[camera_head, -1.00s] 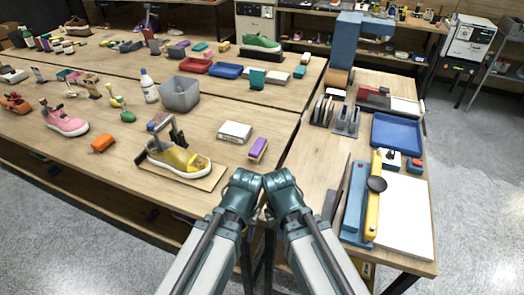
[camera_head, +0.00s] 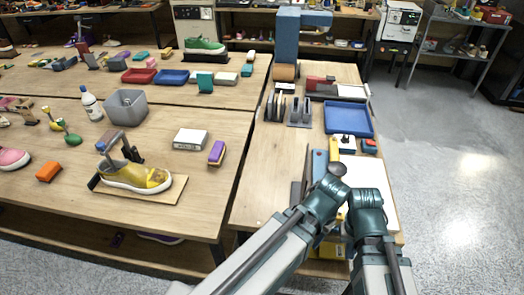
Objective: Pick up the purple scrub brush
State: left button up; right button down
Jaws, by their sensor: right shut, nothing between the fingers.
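My two arms come in from the bottom, to the right of the brush, over the side table. My right gripper (camera_head: 347,229) is mostly hidden among the teal arm joints; it is shut and empty, well apart from the brush. My left gripper is hidden behind its arm.
A white box (camera_head: 191,139) stands just left of the brush. The yellow sneaker (camera_head: 137,177) sits on a wooden board. A grey bin (camera_head: 126,107) is farther back. The side table holds a blue tray (camera_head: 348,118) and tools. Bare bench surrounds the brush.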

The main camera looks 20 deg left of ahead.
aim_at(215, 159)
jog(key=j+z, duration=0.15)
jog(key=k+j+z, duration=0.2)
jog(key=k+j, duration=0.15)
jog(key=j, duration=0.25)
jog(key=k+j, duration=0.1)
jog(key=j, duration=0.35)
jog(key=k+j, duration=0.15)
jog(key=j, duration=0.25)
